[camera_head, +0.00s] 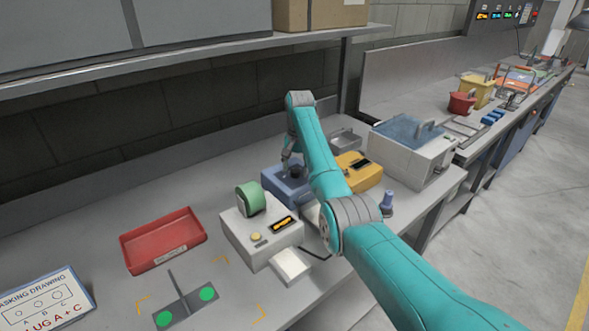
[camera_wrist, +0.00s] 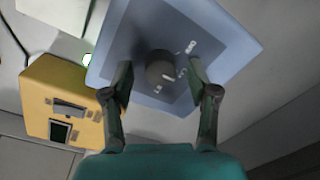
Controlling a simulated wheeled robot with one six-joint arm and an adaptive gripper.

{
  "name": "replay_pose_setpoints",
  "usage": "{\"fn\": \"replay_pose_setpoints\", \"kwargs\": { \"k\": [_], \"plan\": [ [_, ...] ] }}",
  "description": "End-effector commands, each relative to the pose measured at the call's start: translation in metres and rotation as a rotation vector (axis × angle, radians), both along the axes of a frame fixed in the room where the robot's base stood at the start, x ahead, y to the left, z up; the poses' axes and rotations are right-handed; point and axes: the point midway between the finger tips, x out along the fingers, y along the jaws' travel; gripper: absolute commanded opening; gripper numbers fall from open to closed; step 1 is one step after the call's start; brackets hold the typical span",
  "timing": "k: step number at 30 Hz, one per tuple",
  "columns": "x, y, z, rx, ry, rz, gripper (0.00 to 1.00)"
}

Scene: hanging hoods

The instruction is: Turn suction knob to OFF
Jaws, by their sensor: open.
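The suction knob (camera_wrist: 160,68) is a dark round knob with a pale pointer mark, on the face of a blue box. In the wrist view my open gripper (camera_wrist: 160,80) has one finger on each side of the knob, with visible gaps. I cannot tell how far above the face the fingertips are. In the head view the blue box (camera_head: 271,182) stands on the bench, and my gripper (camera_head: 292,163) points down over it. My arm partly hides the box there.
A yellow box (camera_head: 362,178) stands right of the blue box, and a white box with a green roll (camera_head: 250,198) stands in front of it. A white lidded unit (camera_head: 440,160) is farther right. A red tray (camera_head: 150,255) lies at left. A shelf (camera_head: 200,58) overhangs the back.

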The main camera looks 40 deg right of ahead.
Motion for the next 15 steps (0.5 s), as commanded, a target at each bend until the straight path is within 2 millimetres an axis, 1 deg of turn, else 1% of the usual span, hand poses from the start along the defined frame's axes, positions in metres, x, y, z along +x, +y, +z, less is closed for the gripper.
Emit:
{"fn": "replay_pose_setpoints", "kwargs": {
  "k": [4, 11, 12, 14, 15],
  "plan": [
    [-0.0006, -0.0001, -0.0058, 0.0, 0.0, -0.001, 0.59],
    [-0.0006, 0.0, -0.0065, 0.0, 0.0, -0.001, 0.59],
    [-0.0006, 0.0, -0.0065, 0.0, 0.0, -0.001, 0.57],
    [-0.0006, 0.0, -0.0065, 0.0, 0.0, -0.001, 0.42],
    [-0.0006, 0.0, -0.0065, 0.0, 0.0, -0.001, 0.32]
  ]
}}
